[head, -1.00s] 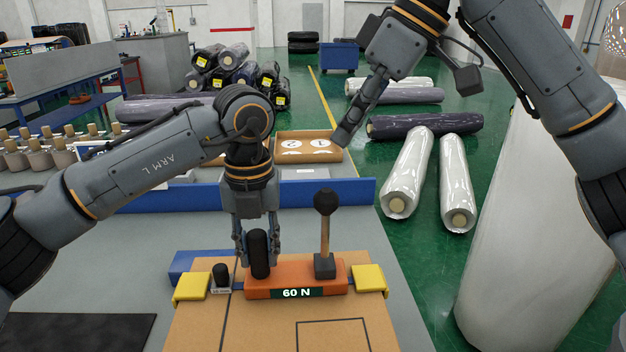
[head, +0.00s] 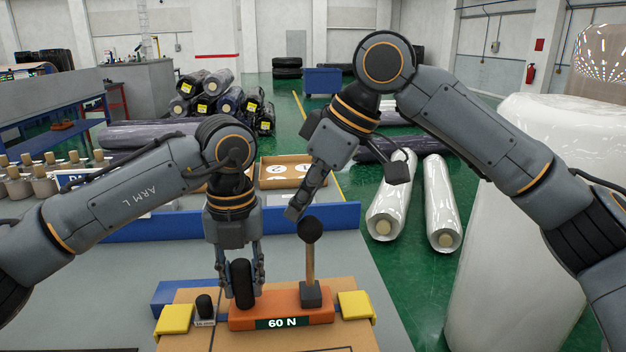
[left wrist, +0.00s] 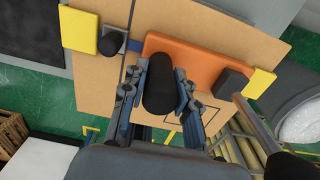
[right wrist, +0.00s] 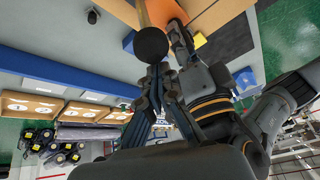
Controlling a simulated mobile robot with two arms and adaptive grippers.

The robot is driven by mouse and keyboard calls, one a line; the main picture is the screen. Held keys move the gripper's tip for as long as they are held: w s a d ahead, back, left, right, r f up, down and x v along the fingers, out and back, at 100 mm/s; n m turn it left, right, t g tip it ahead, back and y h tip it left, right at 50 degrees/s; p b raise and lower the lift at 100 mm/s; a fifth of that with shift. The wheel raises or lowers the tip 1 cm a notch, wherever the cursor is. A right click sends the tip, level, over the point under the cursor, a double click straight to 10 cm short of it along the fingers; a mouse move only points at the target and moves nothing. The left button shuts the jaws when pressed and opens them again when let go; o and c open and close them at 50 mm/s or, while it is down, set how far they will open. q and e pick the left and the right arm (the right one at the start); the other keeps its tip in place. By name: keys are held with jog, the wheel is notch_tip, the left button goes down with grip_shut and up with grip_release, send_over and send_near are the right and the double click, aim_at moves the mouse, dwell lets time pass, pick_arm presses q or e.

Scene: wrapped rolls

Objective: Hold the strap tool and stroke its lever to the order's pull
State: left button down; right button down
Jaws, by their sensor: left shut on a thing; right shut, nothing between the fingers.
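The orange strap tool (head: 283,314) sits on a brown carton (head: 190,338), and its front label reads 60 N. My left gripper (head: 240,284) points down and is shut on the tool's black upright grip (head: 242,281); the left wrist view shows the grip (left wrist: 159,92) between the fingers. The tool's lever (head: 310,265) stands upright on a dark block, with a black ball knob (head: 310,230) on top. My right gripper (head: 293,213) is shut and empty, just above and behind the knob. In the right wrist view the knob (right wrist: 152,45) is close to its fingertips; contact cannot be told.
Yellow corner pieces (head: 355,305) flank the tool. A small black knob (head: 204,306) stands at its left. A blue rail (head: 190,226) runs behind, with a cardboard tray (head: 285,172) beyond. White wrapped rolls (head: 441,204) lie on the green floor at right.

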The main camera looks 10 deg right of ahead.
jog(key=shift+w+a+f, duration=0.1)
jog(key=shift+a+f, duration=0.2)
jog(key=shift+f, duration=0.2)
jog(key=shift+d, duration=0.2)
jog(key=shift+d+y, duration=0.6)
jog(key=shift+d, duration=0.1)
jog(key=d+f+y, duration=0.3)
jog(key=d+y, duration=0.3)
jog(key=d, duration=0.3)
jog(key=shift+m, duration=0.3)
pick_arm(q)
jog(key=shift+a, duration=0.1)
pick_arm(e)
jog(key=shift+d+f, duration=0.1)
jog(key=shift+f, duration=0.1)
